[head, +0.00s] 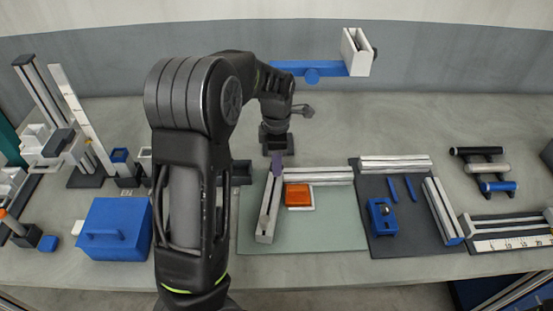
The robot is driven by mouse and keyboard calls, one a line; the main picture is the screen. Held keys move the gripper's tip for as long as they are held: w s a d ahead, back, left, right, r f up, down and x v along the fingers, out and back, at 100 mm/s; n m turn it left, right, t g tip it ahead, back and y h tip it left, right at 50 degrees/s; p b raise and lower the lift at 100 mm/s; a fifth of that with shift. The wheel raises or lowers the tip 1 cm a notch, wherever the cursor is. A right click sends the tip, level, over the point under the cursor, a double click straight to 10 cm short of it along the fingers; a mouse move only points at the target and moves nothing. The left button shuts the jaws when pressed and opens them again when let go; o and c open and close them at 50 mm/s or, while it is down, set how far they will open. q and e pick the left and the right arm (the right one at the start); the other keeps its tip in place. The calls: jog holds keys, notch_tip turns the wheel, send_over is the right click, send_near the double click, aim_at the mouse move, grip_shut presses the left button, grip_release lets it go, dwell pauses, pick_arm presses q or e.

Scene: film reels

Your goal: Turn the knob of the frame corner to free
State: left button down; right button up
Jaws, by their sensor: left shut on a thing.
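The frame corner lies on a green mat (330,235), with one pale metal bar (267,215) running toward me and another (330,175) running right. A small purple knob (277,163) stands where the bars meet. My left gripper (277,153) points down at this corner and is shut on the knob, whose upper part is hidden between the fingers. Which way the knob is set cannot be told. An orange block (297,195) with a white base sits inside the corner. My right gripper is not in view.
A dark mat (415,245) to the right bears metal bars and a blue block (381,216). A blue box (115,228) stands left of my arm. A blue arm with a white holder (357,52) stands at the back. The back middle tabletop is clear.

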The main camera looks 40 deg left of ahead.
pick_arm(q)
jog(key=shift+w, duration=0.1)
dwell(0.3)
jog(key=c, duration=0.9)
grip_release()
jog(key=shift+c, duration=0.2)
jog(key=shift+r, duration=0.1)
notch_tip(320, 180, up, 8)
jog(key=shift+f+b, duration=0.15)
jog(key=shift+b, duration=0.35)
